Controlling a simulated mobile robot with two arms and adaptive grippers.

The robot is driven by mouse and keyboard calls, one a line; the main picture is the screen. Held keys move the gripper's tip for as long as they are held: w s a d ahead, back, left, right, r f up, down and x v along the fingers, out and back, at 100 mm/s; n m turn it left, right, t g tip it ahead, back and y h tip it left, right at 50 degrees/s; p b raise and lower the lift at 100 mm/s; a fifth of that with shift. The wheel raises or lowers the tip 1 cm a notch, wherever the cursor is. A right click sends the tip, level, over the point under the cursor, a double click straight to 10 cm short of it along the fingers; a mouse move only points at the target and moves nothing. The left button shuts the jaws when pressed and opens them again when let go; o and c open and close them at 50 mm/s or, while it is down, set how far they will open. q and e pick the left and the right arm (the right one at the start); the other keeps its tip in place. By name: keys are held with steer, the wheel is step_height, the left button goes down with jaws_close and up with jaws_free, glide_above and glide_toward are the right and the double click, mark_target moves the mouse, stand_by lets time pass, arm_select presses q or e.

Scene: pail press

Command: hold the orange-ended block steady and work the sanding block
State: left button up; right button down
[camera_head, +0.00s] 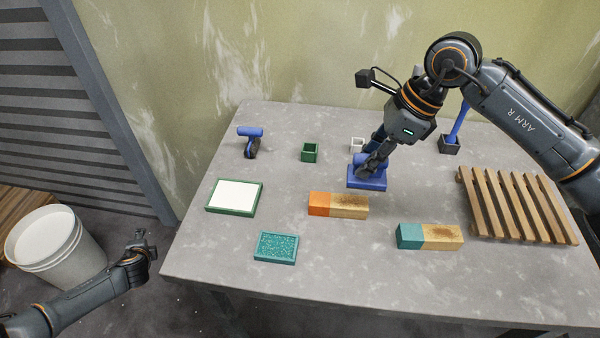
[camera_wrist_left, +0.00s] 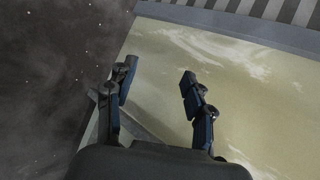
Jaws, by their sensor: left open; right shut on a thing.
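The orange-ended block (camera_head: 338,205) lies flat near the middle of the table, its wooden part brown and rough on top. The blue sanding block (camera_head: 367,182) is behind and a little right of it. My right gripper (camera_head: 366,167) is shut on the sanding block from above; I cannot tell whether its base touches the table. My left gripper (camera_head: 143,243) is open and empty, off the table's left edge and well away from both blocks. It also shows in the left wrist view (camera_wrist_left: 158,85), with nothing between its fingers.
A teal-ended block (camera_head: 430,236) and a slatted wooden rack (camera_head: 515,205) are to the right. A teal pad (camera_head: 276,247) and a green-rimmed white tray (camera_head: 234,196) are at left. A white pail (camera_head: 55,245) is beyond the table's left.

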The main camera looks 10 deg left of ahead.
arm_select(q)
steer(key=w+a+r+m+t+y, duration=0.1)
steer(key=w+a+r+m+t, duration=0.15)
steer(key=r, duration=1.05)
steer(key=w+a+r+m+t+y, duration=0.2)
steer(key=w+r, duration=0.1)
steer(key=r, duration=1.1)
steer(key=w+d+r+n+h, duration=0.3)
steer(key=w+d+h, duration=0.1)
steer(key=w+d, duration=0.4)
steer(key=w+d+r+n+h, duration=0.3)
steer(key=w+d, duration=0.4)
steer(key=d, duration=0.3)
steer(key=w+d+r+h, duration=0.2)
steer(key=d+r+h, duration=0.4)
steer(key=d+r, duration=0.6)
steer(key=w+d+r+h, duration=0.2)
steer(key=d+r+h, duration=0.3)
steer(key=d+r, duration=0.7)
steer(key=m+g+y, duration=0.5)
steer(key=m+g, duration=0.1)
steer(key=g, duration=0.7)
glide_above(312, 198)
steer(key=a, duration=0.2)
step_height(312, 198, down, 25)
steer(key=shift+a+r, duration=0.1)
steer(key=shift+t, duration=0.25)
steer(key=x, duration=0.7)
jaws_close()
